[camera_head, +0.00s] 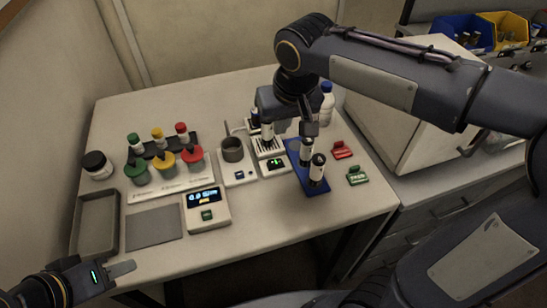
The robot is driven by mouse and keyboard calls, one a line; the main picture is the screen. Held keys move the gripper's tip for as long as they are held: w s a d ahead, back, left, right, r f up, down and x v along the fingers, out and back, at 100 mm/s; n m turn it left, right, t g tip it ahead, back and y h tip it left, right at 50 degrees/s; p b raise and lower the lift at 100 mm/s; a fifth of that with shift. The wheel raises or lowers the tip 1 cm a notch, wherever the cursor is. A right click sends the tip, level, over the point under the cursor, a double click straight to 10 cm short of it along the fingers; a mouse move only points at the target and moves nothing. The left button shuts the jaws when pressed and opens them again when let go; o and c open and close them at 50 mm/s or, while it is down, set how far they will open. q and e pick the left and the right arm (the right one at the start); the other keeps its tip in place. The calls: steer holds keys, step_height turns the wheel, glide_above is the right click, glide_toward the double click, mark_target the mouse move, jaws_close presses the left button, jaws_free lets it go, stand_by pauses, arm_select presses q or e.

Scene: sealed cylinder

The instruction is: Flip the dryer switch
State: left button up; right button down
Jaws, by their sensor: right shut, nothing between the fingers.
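The dryer (274,165) appears to be the white unit with a slotted top and a small green-lit panel, right of centre on the table. My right gripper (309,129) is shut and empty, pointing down above the blue rack, to the right of the dryer. My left gripper (124,268) is at the table's front left edge, far from the dryer; its jaw opening is unclear.
The blue rack (296,153) holds black-capped tubes. A stirrer unit with a dark pot (232,150) and a scale (207,210) stand to the left. Red (341,150) and green (356,175) labelled items lie right. Coloured-cap bottles and an empty tray (79,242) fill the left.

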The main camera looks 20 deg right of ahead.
glide_toward(271, 164)
steer(key=x, duration=0.5)
steer(key=shift+w, duration=0.3)
steer(key=shift+a+f, duration=0.15)
steer(key=shift+f, duration=0.6)
steer(key=shift+a+f+h+b, duration=0.25)
steer(key=shift+f+b, duration=0.1)
steer(key=shift+b, duration=0.2)
steer(key=shift+a+f+h+b, duration=0.1)
steer(key=shift+f+h+b, duration=0.15)
steer(key=shift+f+b, duration=0.25)
steer(key=shift+d+r+p, duration=0.1)
steer(key=shift+r+p, duration=0.2)
steer(key=shift+r, duration=0.15)
steer(key=shift+d, duration=0.2)
steer(key=shift+d+r, duration=0.25)
steer(key=shift+d, duration=0.35)
